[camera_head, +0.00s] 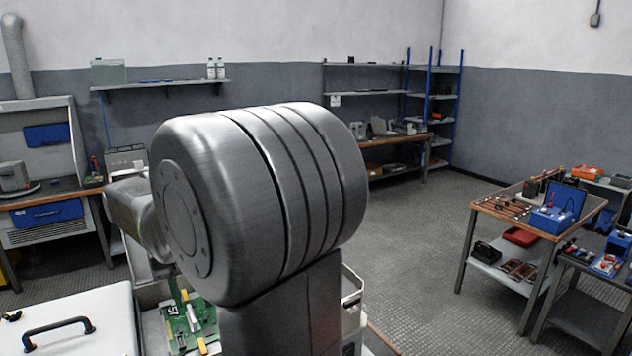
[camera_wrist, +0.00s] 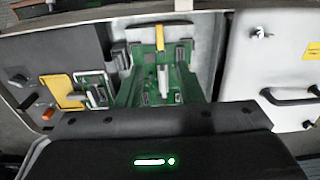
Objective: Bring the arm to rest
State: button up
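My arm fills the middle of the head view, with a large grey cylindrical joint nearest the camera and a link reaching back to the left. In the wrist view the dark housing of my gripper (camera_wrist: 160,140), with a small green light, spans the bottom. Its fingertips do not show, so I cannot tell whether it is open or shut. Beyond it, an open cabinet holds green circuit boards (camera_wrist: 158,62) and a yellow part (camera_wrist: 62,91). In the head view a green board (camera_head: 190,322) shows just below my arm, partly hidden.
A white panel with a black handle (camera_head: 57,329) lies at lower left. A workbench with a blue drawer (camera_head: 47,214) stands at left. A table (camera_head: 487,209) with a blue case (camera_head: 552,221) stands at right. Shelves line the back wall. The floor between is open.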

aim_at(202, 345)
notch_tip(202, 345, down, 13)
jog(key=shift+f, duration=0.1)
jog(key=shift+r+n, duration=0.2)
jog(key=shift+n, duration=0.2)
jog(key=n, duration=0.9)
jog(key=shift+r, duration=0.1)
dwell(0.3)
